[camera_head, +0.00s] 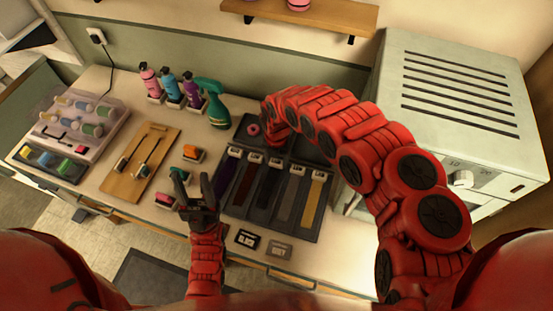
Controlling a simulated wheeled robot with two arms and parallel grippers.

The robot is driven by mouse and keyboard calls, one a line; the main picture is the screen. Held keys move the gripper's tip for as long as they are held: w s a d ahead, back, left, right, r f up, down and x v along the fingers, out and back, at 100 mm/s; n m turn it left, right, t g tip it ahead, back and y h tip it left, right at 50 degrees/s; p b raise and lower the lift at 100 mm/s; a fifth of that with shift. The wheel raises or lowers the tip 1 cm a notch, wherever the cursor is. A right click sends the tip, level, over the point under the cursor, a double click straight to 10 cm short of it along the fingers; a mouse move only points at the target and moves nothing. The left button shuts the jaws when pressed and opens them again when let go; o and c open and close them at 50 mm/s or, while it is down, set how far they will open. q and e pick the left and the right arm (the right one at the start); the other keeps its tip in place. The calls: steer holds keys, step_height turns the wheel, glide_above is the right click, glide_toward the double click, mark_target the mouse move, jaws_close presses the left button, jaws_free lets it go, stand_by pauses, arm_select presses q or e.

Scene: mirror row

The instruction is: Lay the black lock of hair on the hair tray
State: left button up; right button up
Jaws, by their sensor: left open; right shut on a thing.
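Several locks of hair lie side by side in a dark tray (232,210) on the counter, each with a white tag at its far end. They run from purplish and dark red through a black lock (265,190) and a grey one to a blonde one (313,203). My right gripper (275,153) is over the far part of this tray, mostly hidden by its own arm. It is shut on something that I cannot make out. My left gripper (194,190) is open and empty, just left of the tray.
A wooden board (140,175) with tools lies to the left, beside a rack of small bottles (80,115). Spray bottles (173,88) stand at the back. A large pale cabinet (455,120) blocks the right. Two small label cards (247,239) lie at the front edge.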

steer(key=shift+f, duration=0.25)
steer(key=o, duration=1.5)
steer(key=shift+o, duration=0.2)
steer(key=shift+r, duration=0.1)
steer(key=shift+r+p, duration=2.9)
steer(key=shift+r, duration=0.6)
steer(key=shift+s+f, duration=0.1)
